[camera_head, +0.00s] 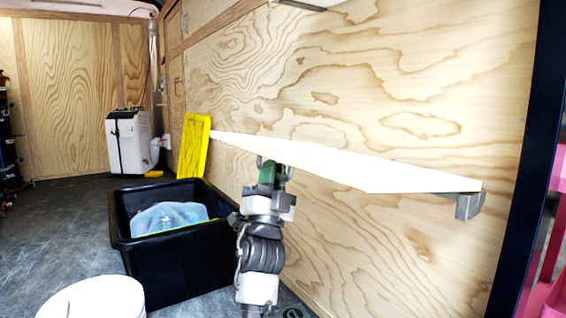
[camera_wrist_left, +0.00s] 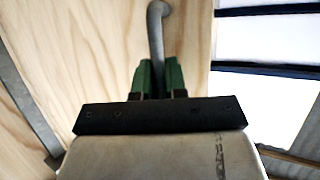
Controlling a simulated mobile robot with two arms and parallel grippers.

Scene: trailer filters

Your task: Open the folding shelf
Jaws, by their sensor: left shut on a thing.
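The folding shelf (camera_head: 350,163) is a pale board standing out from the plywood wall, close to level and seen nearly edge-on. A grey metal bracket (camera_head: 468,205) shows under its right end. My left gripper (camera_head: 273,170) is below the shelf's near edge, pointing up, with green fingers. In the left wrist view the fingers (camera_wrist_left: 159,78) are shut on a grey curved handle (camera_wrist_left: 157,28) at the board's wooden underside (camera_wrist_left: 90,50). The handle is mostly hidden in the head view. My right gripper is not in view.
A black bin (camera_head: 180,266) with a clear bluish container (camera_head: 168,217) stands left of my left arm. A yellow panel (camera_head: 193,146) leans on the wall behind it. A white round container (camera_head: 95,300) is at the front. Dark floor (camera_head: 55,225) is open at left.

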